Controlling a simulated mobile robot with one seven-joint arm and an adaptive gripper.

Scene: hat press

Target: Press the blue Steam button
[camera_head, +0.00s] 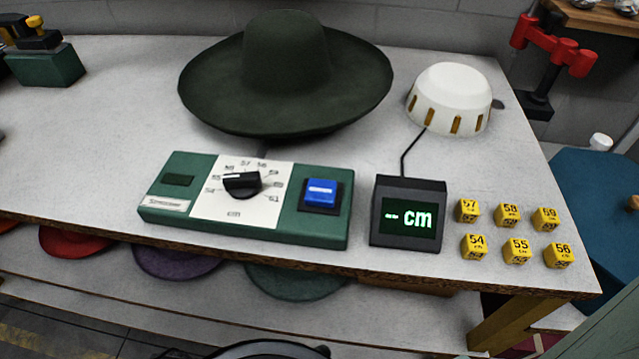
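The blue Steam button (321,192) sits in a dark square frame on the right part of a green control box (166,181). Its label is too small to read. The box lies near the front edge of the table, with a white dial plate (233,214) marked in cm in its middle. A black knob (242,184) sits on that plate. Nothing covers the button. My gripper is not in view.
A wide dark green hat (287,60) rests behind the box. A black display (408,214) showing "cm" stands right of it, with several yellow numbered cubes (507,215) beyond. A white dome (450,97) is behind the display. The table (90,130) is clear left of the box.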

